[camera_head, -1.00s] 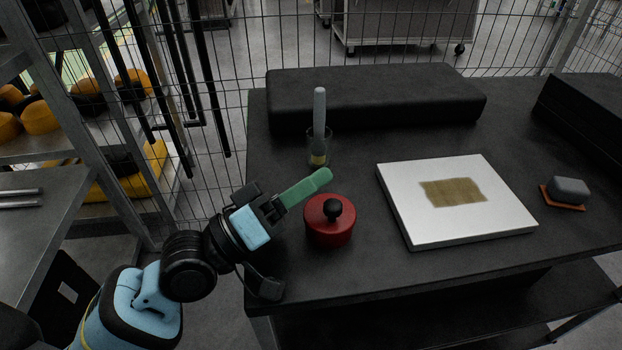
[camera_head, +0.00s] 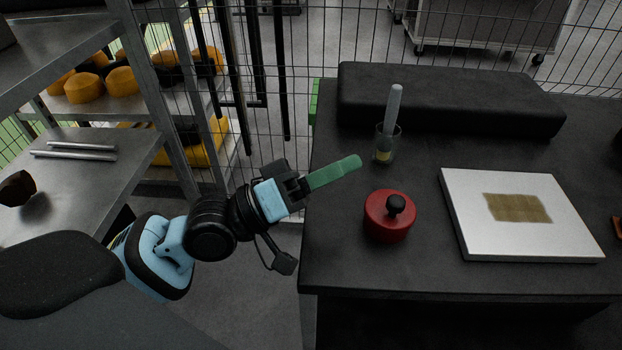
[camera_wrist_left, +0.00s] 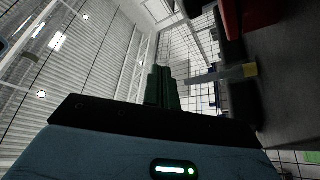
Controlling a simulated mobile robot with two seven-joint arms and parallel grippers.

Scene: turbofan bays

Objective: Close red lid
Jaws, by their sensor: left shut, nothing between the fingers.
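A red round pot-like thing (camera_head: 386,222) stands near the left front edge of the black table. I cannot tell whether the lid is a separate piece. My left gripper (camera_head: 350,165), with green fingers, is shut and empty, above and to the left of the red top, apart from it. In the left wrist view the green fingers (camera_wrist_left: 163,88) show close together, and part of the red thing (camera_wrist_left: 252,14) shows at the top right. My right gripper is not in view.
A glass with a grey stick (camera_head: 386,145) stands behind the red thing. A white board with a brown patch (camera_head: 480,240) lies to its right. A long black padded block (camera_head: 450,100) lies at the back. Metal shelves (camera_head: 85,180) stand left, and a wire fence behind.

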